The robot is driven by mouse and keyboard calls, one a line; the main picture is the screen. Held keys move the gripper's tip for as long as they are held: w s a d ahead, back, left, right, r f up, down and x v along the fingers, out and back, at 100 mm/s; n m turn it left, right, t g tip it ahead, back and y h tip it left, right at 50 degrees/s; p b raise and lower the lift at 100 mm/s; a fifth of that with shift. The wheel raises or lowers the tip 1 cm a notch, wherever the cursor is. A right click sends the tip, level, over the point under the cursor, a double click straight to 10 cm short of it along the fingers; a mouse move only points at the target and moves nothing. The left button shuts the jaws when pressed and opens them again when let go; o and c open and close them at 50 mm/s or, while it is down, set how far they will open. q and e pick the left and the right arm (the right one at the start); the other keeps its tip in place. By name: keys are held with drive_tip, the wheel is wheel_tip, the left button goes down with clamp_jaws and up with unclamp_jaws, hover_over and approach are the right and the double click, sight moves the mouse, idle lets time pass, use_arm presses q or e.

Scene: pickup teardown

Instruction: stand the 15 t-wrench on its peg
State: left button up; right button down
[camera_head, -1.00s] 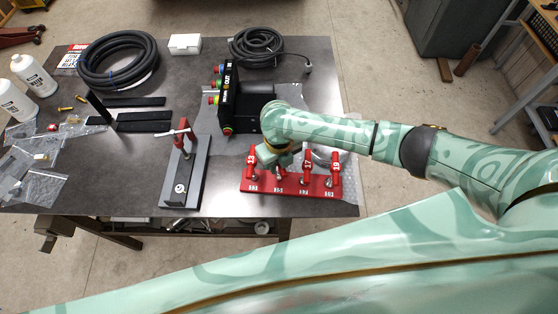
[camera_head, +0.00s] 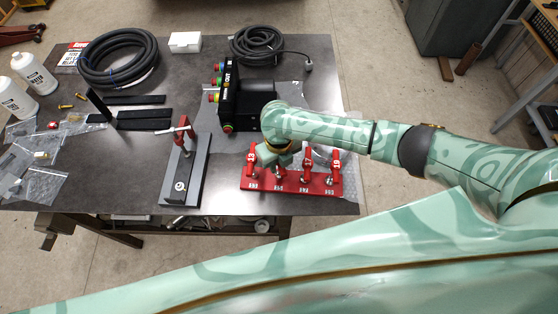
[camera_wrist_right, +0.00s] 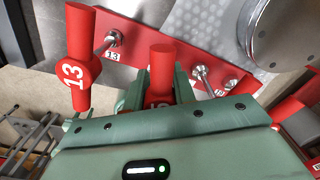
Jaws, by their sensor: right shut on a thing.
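The red rack (camera_head: 262,184) lies near the front right of the table, with a row of pegs and number labels. My right gripper (camera_head: 280,158) is over its second place from the left. In the right wrist view, the right gripper (camera_wrist_right: 159,90) is shut on the red handle of the 15 t-wrench (camera_wrist_right: 166,60); its number is mostly hidden by the gripper. I cannot tell whether its lower end is on the peg. The 13 wrench (camera_wrist_right: 78,55) stands beside it. My left gripper is not in view.
Two more red wrenches (camera_head: 306,168) stand right of the gripper. A grey fixture (camera_head: 200,172) with a T-handle stands left of the rack. A black box with coloured buttons (camera_head: 230,95) is behind. Hoses, bottles and bags lie at the back and left.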

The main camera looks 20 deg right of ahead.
drive_tip(key=shift+f+b, duration=0.3)
drive_tip(key=shift+f, duration=0.3)
drive_tip(key=c, duration=1.1)
unclamp_jaws()
drive_tip(key=shift+r, duration=0.15)
wheel_tip(320, 180, up, 7)
drive_tip(key=p, duration=0.7)
drive_tip(key=shift+p, duration=0.35)
drive_tip(key=shift+s+f, duration=0.15)
drive_tip(key=shift+f, duration=0.05)
